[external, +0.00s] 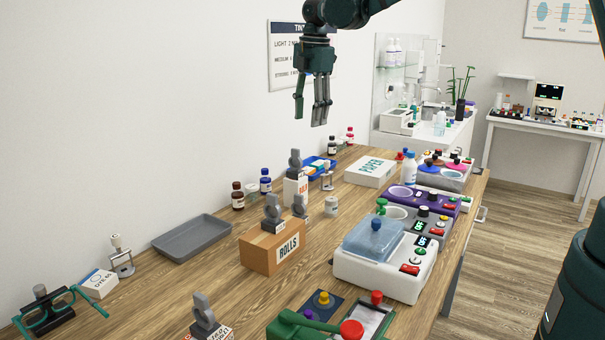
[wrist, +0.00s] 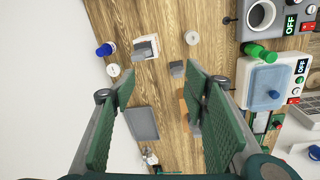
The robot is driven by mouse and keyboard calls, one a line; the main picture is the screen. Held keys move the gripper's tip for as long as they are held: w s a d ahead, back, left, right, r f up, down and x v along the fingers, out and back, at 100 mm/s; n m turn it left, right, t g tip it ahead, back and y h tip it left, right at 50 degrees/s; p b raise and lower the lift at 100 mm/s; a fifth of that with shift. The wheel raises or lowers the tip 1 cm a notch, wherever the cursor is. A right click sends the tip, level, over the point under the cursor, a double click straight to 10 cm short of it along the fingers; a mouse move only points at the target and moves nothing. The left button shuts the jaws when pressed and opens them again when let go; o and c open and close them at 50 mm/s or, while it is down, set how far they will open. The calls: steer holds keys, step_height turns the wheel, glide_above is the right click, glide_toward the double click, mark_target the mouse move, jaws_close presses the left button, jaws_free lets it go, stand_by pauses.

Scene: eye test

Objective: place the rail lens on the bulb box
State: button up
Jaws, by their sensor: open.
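A grey upright piece with a round head, seemingly the rail lens (external: 300,206), stands behind the ROLLS box; its foot is partly hidden. It also shows in the wrist view (wrist: 177,69). Look-alike grey pieces stand on the ROLLS box (external: 272,208), the tall white box and the front box. The tall white box (external: 291,190) has red lettering too small to read; it may be the bulb box. It shows in the wrist view (wrist: 145,54) with its grey piece on top. My gripper (external: 310,110) is open and empty, high above the table; its fingers (wrist: 160,80) are spread apart.
The brown ROLLS box (external: 256,251) stands near the middle. A grey tray (external: 192,238) lies left, with bare wood around it. Bottles (external: 238,196) stand along the wall. A white device with a blue lid (external: 385,278) is right. The front box (external: 218,334) is cut off below.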

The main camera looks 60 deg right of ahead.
steer(key=s+a+r+m+t, duration=0.2)
steer(key=s+r+m, duration=0.25)
steer(key=s, duration=0.75)
steer(key=s+a+r+m+t, duration=0.1)
steer(key=s+r+m, duration=0.35)
steer(key=s, duration=0.75)
steer(key=s+a+f+m+t, duration=0.1)
steer(key=s+f+m, duration=0.1)
steer(key=s, duration=0.8)
steer(key=s+a+f+m+t, duration=0.1)
steer(key=s+m, duration=0.3)
steer(key=s, duration=0.7)
steer(key=shift+f+m+t, duration=0.3)
steer(key=shift+f+t, duration=0.3)
steer(key=shift+f, duration=0.05)
